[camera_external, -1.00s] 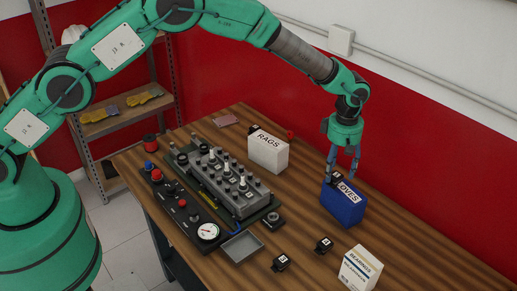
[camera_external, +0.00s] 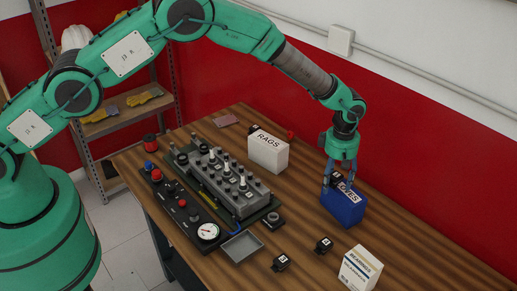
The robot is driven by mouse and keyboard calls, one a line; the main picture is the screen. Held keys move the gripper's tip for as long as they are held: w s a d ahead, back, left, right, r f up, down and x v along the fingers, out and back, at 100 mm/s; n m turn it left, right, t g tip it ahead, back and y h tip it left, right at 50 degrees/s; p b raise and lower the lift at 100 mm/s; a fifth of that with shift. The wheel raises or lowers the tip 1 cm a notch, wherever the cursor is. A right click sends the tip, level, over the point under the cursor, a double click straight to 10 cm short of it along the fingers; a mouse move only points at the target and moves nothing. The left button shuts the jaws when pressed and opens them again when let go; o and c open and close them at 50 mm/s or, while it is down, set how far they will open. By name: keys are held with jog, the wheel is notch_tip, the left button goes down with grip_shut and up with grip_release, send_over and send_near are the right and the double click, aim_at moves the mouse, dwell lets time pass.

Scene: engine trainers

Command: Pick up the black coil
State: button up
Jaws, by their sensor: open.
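Several small black blocks with white labels, which look like the coils, are on the table. One black coil (camera_external: 337,177) shows between my fingers, at the back of the blue gloves box. Others are at the front: a black coil (camera_external: 281,263) and a black coil (camera_external: 324,245).
The engine trainer (camera_external: 230,180) with its gauge panel fills the table's left. A white rags box (camera_external: 268,153) stands behind it. A grey tray (camera_external: 242,246) and a white bearings box (camera_external: 360,269) are at the front. The red wall (camera_external: 440,190) is behind my gripper.

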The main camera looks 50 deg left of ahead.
aim_at(336, 176)
dwell(0.3)
grip_shut()
jog(key=shift+r, duration=0.15)
jog(key=shift+r, duration=0.8)
jog(key=shift+s+r+b, duration=0.1)
jog(key=shift+r+b, duration=0.25)
jog(key=shift+r, duration=0.5)
jog(key=s+a, duration=0.3)
jog(key=s, duration=0.4)
jog(key=s+a+r+b, duration=0.1)
jog(key=s+a, duration=0.2)
jog(key=s, duration=0.4)
jog(key=shift+s+a+r+b, duration=0.15)
jog(key=shift+s+r+b, duration=0.05)
jog(key=shift+b, duration=0.1)
